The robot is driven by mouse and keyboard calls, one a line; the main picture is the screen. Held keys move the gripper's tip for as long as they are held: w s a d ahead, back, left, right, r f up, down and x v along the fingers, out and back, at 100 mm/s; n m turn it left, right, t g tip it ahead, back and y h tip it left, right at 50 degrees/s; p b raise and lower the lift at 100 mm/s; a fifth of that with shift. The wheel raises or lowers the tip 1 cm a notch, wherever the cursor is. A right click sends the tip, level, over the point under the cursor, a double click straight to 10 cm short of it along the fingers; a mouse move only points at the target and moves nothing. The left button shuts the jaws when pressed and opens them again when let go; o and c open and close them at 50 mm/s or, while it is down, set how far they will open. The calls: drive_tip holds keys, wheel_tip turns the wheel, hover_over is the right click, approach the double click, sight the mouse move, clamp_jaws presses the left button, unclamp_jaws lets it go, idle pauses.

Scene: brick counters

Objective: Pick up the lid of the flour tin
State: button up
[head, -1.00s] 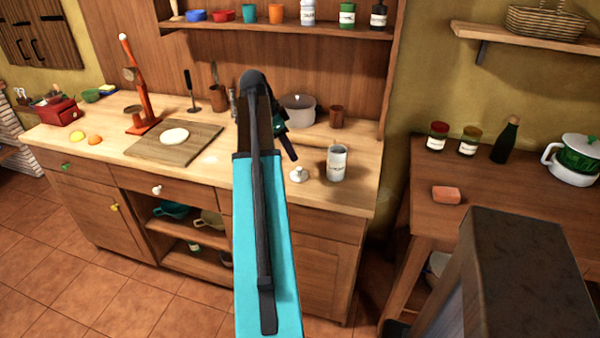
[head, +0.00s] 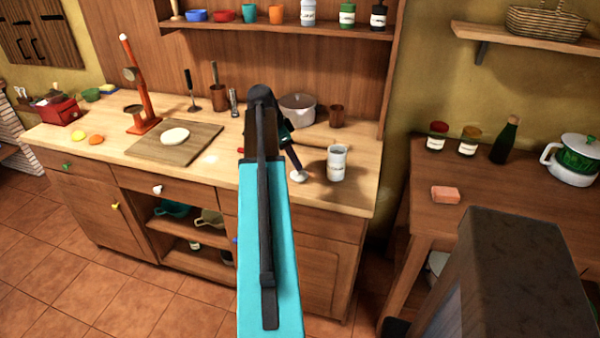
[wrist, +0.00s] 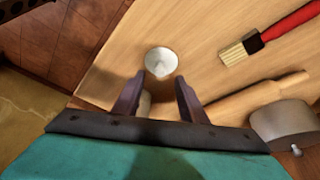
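The flour tin's lid (head: 299,176) is a small white round piece lying on the wooden counter near its front edge. In the wrist view the lid (wrist: 161,61) shows just beyond the fingertips, centred between them. My gripper (wrist: 159,82) is open and empty, its two dark fingers apart. In the head view a dark finger reaches down close to the lid; I cannot tell whether it touches. The pale, labelled flour tin (head: 337,164) stands upright to the right of the lid. A pale shape between my fingers in the wrist view is partly hidden and unclear.
A rolling pin (wrist: 255,99), a red-handled brush (wrist: 268,36) and a grey pot (wrist: 283,122) lie around the lid. A cutting board (head: 205,139) with dough is further left.

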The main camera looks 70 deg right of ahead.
drive_tip(key=shift+p+x, duration=0.45)
drive_tip(key=shift+x, duration=1.45)
clamp_jaws()
